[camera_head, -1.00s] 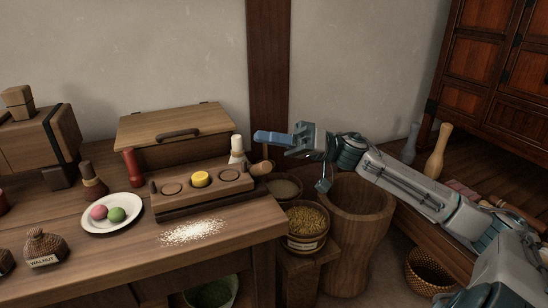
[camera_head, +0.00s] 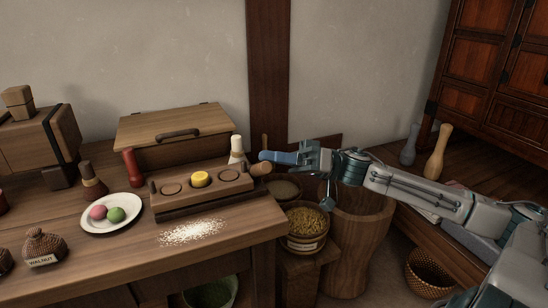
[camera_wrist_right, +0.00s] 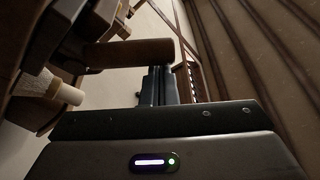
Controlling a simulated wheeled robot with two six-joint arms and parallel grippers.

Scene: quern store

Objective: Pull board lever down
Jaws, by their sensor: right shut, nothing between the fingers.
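A dark wooden board (camera_head: 200,201) with round wells lies on the table, with a yellow piece (camera_head: 200,179) in its middle well. Its lever (camera_head: 260,169) is a short wooden handle sticking out at the board's right end. In the right wrist view a brown wooden cylinder, seemingly the lever handle (camera_wrist_right: 130,53), crosses beside my fingertips. My right gripper (camera_head: 265,156) is shut and empty, its blue fingers pointing left, just above the lever's end in the head view. I cannot tell whether they touch. My left gripper is out of view.
A lidded wooden box (camera_head: 180,135) stands behind the board, with a red pestle-like piece (camera_head: 131,167) and a white-topped bottle (camera_head: 237,149) nearby. A plate (camera_head: 95,228) with two balls is at left. A grain bucket (camera_head: 306,243) and a large wooden mortar (camera_head: 349,261) stand below my right arm.

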